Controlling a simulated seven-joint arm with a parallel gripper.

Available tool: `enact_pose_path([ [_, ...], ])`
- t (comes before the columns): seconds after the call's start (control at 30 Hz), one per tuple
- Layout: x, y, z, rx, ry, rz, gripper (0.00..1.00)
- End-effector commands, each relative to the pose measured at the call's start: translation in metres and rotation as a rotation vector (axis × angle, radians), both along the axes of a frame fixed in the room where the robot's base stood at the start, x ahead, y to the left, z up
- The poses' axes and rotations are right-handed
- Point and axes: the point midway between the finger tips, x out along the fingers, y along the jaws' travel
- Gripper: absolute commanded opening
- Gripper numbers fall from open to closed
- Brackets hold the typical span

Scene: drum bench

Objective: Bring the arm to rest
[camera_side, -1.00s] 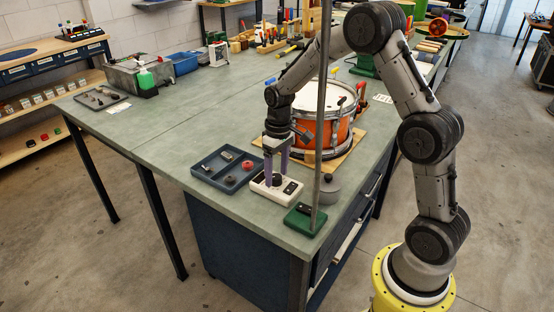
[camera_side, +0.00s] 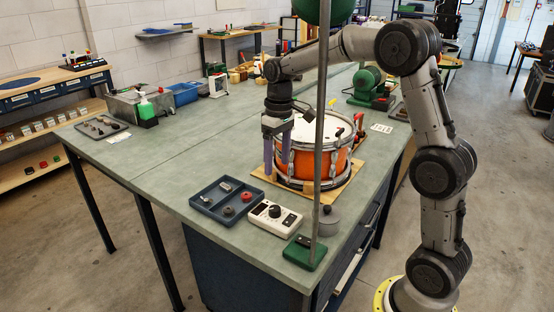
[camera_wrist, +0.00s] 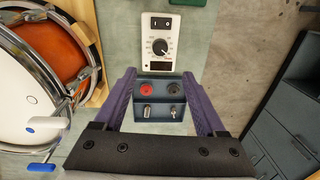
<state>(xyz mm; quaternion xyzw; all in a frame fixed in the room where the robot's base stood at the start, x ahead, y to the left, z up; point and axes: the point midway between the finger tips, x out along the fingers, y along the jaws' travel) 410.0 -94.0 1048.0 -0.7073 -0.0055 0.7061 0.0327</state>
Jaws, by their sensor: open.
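My gripper (camera_side: 282,158) hangs above the bench, pointing down, with its two purple fingers apart and nothing between them. In the side view it is in front of the left side of the orange drum (camera_side: 326,160), above and behind the white device with a black dial (camera_side: 275,218). In the wrist view my gripper (camera_wrist: 164,103) frames the blue tray (camera_wrist: 159,121), which lies below it on the bench. The white device (camera_wrist: 158,49) stands beyond the tray in that view, clear of the fingers.
The blue tray (camera_side: 208,200) holds several small parts, one of them red. A green block (camera_side: 304,252) with an upright pole and a grey weight (camera_side: 328,222) stand near the front edge. The drum rests on a wooden board (camera_side: 344,186). The bench's left half (camera_side: 170,155) is mostly clear.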

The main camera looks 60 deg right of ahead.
Motion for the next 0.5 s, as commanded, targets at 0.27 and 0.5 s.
enact_pose_path([
  [0.27, -0.003, 0.002, 0.004, -0.003, -0.008, 0.001, 0.73],
  [0.5, -0.053, 0.029, 0.047, -0.048, -0.101, -0.003, 0.73],
])
